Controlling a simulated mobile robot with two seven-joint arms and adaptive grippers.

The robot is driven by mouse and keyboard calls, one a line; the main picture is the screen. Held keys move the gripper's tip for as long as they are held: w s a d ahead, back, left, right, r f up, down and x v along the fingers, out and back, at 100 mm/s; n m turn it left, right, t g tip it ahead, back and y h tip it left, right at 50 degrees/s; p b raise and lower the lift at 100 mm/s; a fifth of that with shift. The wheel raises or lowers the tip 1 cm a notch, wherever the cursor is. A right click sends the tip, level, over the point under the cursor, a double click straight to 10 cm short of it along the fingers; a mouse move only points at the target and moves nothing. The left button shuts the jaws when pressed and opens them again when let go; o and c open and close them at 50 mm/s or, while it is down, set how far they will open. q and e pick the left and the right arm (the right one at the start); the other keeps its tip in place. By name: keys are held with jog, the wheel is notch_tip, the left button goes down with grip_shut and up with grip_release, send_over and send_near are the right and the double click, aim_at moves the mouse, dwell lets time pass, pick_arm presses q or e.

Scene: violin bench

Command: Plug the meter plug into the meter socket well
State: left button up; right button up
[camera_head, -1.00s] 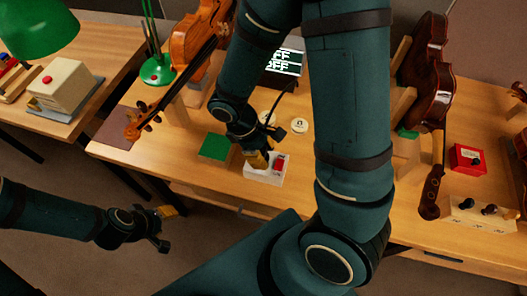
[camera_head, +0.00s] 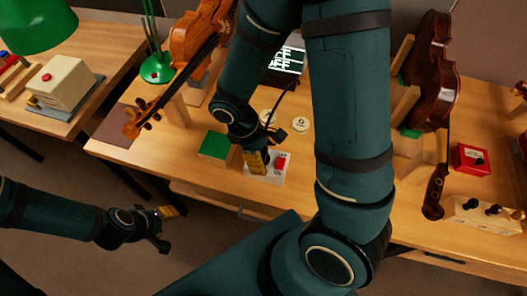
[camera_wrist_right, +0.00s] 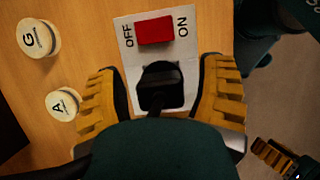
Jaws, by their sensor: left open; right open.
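The black meter plug (camera_wrist_right: 162,86) sits at the face of a white box with a red OFF/ON switch (camera_wrist_right: 155,30), as seen in the right wrist view. Its lower end and the socket well are hidden, so I cannot tell how deep it sits. My right gripper (camera_wrist_right: 163,85) is open, its yellow-padded fingers on both sides of the plug with visible gaps. In the head view the right gripper (camera_head: 258,162) is over the white box (camera_head: 265,178), beside its red switch (camera_head: 281,163). My left gripper (camera_head: 168,226) is open and empty, away from the bench at the lower left.
A green block (camera_head: 215,145) stands just left of the white box. Round discs (camera_head: 300,124) lie behind it. A black cable rises behind the right gripper. A violin (camera_head: 190,50) is at the back left, another (camera_head: 434,70) at the right. A red box (camera_head: 471,158) lies at the right.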

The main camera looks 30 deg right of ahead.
jog(key=v, duration=1.2)
dwell(0.6)
